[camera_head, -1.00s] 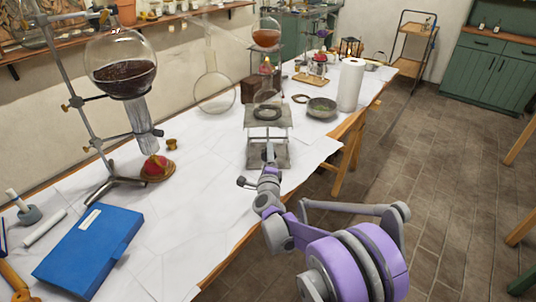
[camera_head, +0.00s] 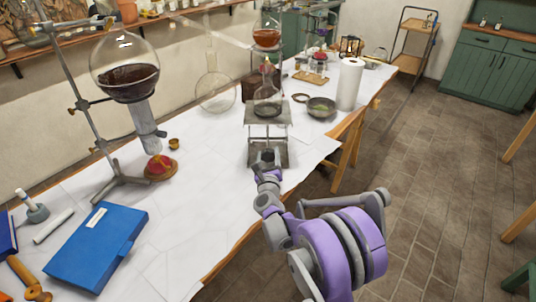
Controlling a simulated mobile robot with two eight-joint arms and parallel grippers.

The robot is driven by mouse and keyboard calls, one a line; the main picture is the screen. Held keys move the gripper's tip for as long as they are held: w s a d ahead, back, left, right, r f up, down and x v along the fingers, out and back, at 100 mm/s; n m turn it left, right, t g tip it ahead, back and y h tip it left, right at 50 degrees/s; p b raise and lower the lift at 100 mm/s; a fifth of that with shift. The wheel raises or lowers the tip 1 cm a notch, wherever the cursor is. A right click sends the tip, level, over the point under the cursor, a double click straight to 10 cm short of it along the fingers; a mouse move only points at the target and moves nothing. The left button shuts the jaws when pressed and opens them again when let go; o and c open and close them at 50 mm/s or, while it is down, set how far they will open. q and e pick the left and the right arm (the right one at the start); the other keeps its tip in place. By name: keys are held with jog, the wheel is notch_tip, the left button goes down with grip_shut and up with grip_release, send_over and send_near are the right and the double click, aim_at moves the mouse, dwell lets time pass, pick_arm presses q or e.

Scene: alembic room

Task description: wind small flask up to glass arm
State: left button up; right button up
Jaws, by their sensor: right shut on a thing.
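A small clear flask (camera_head: 267,107) stands upright on the top plate of a grey lab jack (camera_head: 254,117), mid-table. A faint glass arm (camera_head: 230,38) slopes down from the upper left toward the space above the flask; I cannot tell whether they touch. My right gripper (camera_head: 266,158) is at the near side of the jack, low by its base. It is shut on what seems to be the jack's knob, which the jaws mostly hide. My left gripper is not in view.
A large round flask with dark contents (camera_head: 128,80) hangs on a stand at left. A blue box (camera_head: 95,247) lies at the near left. A bowl (camera_head: 321,107) and a paper roll (camera_head: 350,84) stand right of the jack.

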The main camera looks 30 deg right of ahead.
jog(key=shift+m+p, duration=0.6)
jog(key=shift+m, duration=1.5)
jog(key=o, duration=1.4)
jog(key=v, duration=1.1)
jog(key=shift+d, duration=0.1)
